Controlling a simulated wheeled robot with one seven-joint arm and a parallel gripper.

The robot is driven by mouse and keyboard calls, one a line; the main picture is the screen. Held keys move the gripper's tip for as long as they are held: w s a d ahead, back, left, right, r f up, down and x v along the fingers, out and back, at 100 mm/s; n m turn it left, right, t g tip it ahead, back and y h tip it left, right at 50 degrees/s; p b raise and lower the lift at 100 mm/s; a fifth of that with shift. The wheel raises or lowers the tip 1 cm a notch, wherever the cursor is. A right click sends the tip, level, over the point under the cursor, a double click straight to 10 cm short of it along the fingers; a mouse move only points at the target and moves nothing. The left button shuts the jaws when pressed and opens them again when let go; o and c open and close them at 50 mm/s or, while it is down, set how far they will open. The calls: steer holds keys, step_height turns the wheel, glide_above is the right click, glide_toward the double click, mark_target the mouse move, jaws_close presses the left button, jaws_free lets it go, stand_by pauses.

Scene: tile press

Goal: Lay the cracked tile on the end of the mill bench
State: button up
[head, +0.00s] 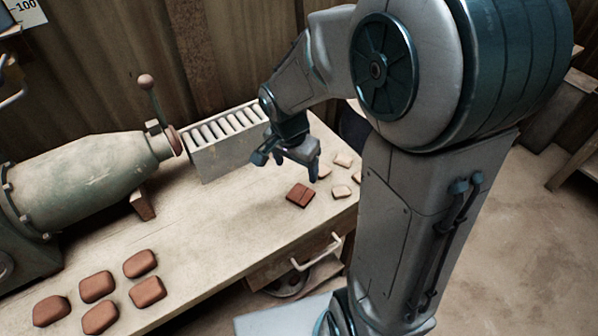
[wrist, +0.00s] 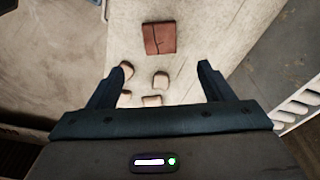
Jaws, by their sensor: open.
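The cracked tile (head: 300,195) is a red-brown square with a dark crack line. It lies flat near the right end of the mill bench (head: 235,225), close to its front edge. In the wrist view the cracked tile (wrist: 159,39) lies beyond my fingertips, near the top middle. My gripper (head: 288,160) is open and empty above the bench, a little behind the tile and apart from it. The wrist view shows my gripper's (wrist: 163,68) two fingers spread wide with nothing between them but the bench and pale pieces below.
Several small pale pieces (head: 342,160) lie at the bench's right end. A grey box with a roller rack (head: 222,150) stands behind. A green machine (head: 85,185) with a lever fills the left. Several rounded red-brown tiles (head: 97,287) lie front left. A drawer handle (head: 316,252) juts out below.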

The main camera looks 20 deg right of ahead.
steer(key=s+r+n, duration=0.3)
steer(key=s+n, duration=0.2)
steer(key=s, duration=0.1)
steer(key=s+d+r+n+t+y, duration=0.1)
steer(key=s+r+n, duration=0.3)
steer(key=s, duration=0.2)
steer(key=shift+s+d+r+n+y, duration=0.2)
steer(key=shift+s+r+n+y, duration=0.1)
steer(key=shift+n, duration=0.1)
